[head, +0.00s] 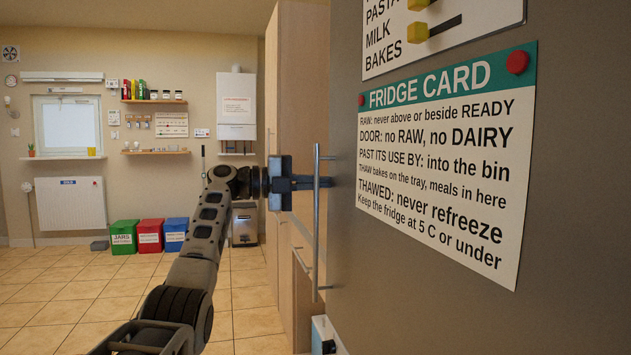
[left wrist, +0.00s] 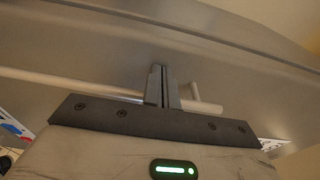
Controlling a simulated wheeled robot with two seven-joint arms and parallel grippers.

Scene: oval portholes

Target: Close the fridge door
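The grey fridge door (head: 440,300) fills the right of the head view, its outer face seen at a steep slant. How far it stands open cannot be told. Its upright bar handle (head: 316,245) is near the door's left edge. My left gripper (head: 322,183) is at the handle's upper part, its fingers crossing the bar. In the left wrist view the fingers (left wrist: 162,86) are together with a thin slit between them, and the handle (left wrist: 65,87) runs across behind them. No grip on the bar shows; contact cannot be told. My right gripper is out of view.
Tall wooden cabinets (head: 298,90) stand just beyond the handle. A fridge card (head: 440,160) is fixed to the door. Green (head: 124,237), red (head: 150,236) and blue (head: 175,234) bins stand by the far wall. The tiled floor (head: 60,300) at left is clear.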

